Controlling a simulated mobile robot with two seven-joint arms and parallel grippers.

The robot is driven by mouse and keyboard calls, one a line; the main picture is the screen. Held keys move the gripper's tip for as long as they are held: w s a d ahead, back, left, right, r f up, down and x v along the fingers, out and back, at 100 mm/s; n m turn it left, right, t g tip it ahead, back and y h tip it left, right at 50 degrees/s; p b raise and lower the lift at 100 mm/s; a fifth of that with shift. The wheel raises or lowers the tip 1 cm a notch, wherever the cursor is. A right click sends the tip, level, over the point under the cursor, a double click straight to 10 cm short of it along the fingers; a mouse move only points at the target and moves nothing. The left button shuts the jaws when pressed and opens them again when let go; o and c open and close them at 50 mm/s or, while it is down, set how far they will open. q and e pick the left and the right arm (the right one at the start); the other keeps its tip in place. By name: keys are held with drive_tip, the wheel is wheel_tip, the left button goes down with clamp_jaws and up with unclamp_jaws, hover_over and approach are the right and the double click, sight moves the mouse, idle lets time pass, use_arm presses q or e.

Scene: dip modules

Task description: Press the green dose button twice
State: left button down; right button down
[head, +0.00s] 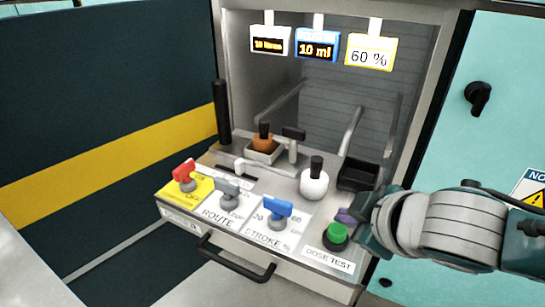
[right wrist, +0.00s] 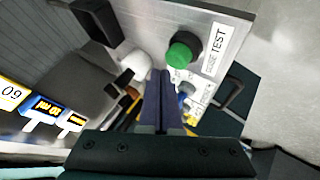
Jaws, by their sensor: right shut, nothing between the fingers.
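The green dose button (head: 337,232) sits in a dark round collar above the DOSE TEST label, at the right front of the panel. In the right wrist view the green button (right wrist: 181,53) is just beyond and slightly right of my fingertips. My right gripper (head: 346,215) comes in from the right, its purple fingers beside the button at its upper right in the head view. The two fingers (right wrist: 161,75) are shut together with nothing between them. I cannot tell their exact height over the panel; no contact with the button is visible. My left gripper is out of view.
The panel (head: 300,213) also carries a red lever (head: 184,172), a grey lever (head: 228,188), a blue lever (head: 278,208) and a white bottle (head: 314,183) with a black top. A black bin (head: 357,174) stands behind my gripper. A drawer handle (head: 235,262) juts out at the front.

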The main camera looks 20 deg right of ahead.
sight(343, 233)
drive_tip(key=shift+f, duration=0.1)
drive_tip(key=shift+f, duration=0.35)
drive_tip(key=shift+f+b, duration=0.6)
drive_tip(key=shift+f, duration=0.05)
idle(0.7)
drive_tip(key=shift+r, duration=0.1)
drive_tip(key=shift+r+p, duration=1)
drive_tip(key=shift+p, duration=0.2)
wheel_tip(343, 233, up, 5)
drive_tip(key=p, duration=0.5)
drive_tip(key=shift+p, duration=0.3)
